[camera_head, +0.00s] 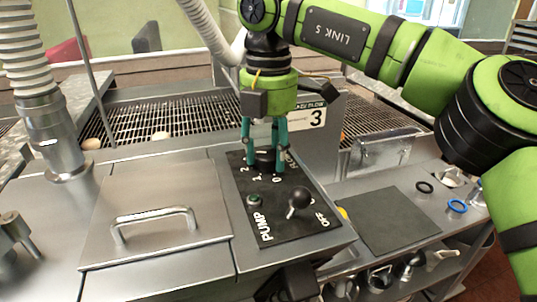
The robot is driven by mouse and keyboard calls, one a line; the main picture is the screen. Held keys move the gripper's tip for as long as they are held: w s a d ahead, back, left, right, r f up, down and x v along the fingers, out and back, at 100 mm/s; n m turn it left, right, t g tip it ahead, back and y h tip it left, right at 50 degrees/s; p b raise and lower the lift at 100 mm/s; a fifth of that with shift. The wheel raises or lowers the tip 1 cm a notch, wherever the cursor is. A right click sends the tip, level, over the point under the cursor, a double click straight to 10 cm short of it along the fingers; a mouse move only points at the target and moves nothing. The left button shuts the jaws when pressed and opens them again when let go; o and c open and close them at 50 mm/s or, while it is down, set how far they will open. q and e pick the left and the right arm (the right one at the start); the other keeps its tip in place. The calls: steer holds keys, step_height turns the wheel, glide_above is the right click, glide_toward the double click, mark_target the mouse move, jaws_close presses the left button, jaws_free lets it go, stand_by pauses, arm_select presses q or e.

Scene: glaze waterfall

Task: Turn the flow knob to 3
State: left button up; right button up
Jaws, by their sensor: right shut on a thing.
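The flow knob (265,160) is a dark round knob on the black control panel (280,222), with numbers 0, 1 and 2 readable beside it. My right gripper (264,157) points straight down from above, its teal fingers shut on the knob. The fingers and wrist hide part of the dial, and I cannot tell which number the knob points to. My left gripper is not in view.
A pump lever with a black ball (298,198) and a small green-topped button (255,200) stand close in front of the knob. A steel lid with a handle (155,222) lies to the left. A dark mat (390,220) and rings lie to the right.

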mark_target(269, 153)
steer(key=shift+f+m+b, duration=0.2)
steer(key=shift+m+b, duration=0.4)
steer(key=shift+m, duration=1.1)
steer(key=shift+s+m, duration=0.1)
steer(key=shift+m, duration=0.2)
steer(key=o, duration=1.1)
steer(key=shift+o, duration=0.2)
steer(key=shift+r, duration=0.1)
steer(key=shift+r, duration=0.15)
steer(key=shift+r, duration=3.6)
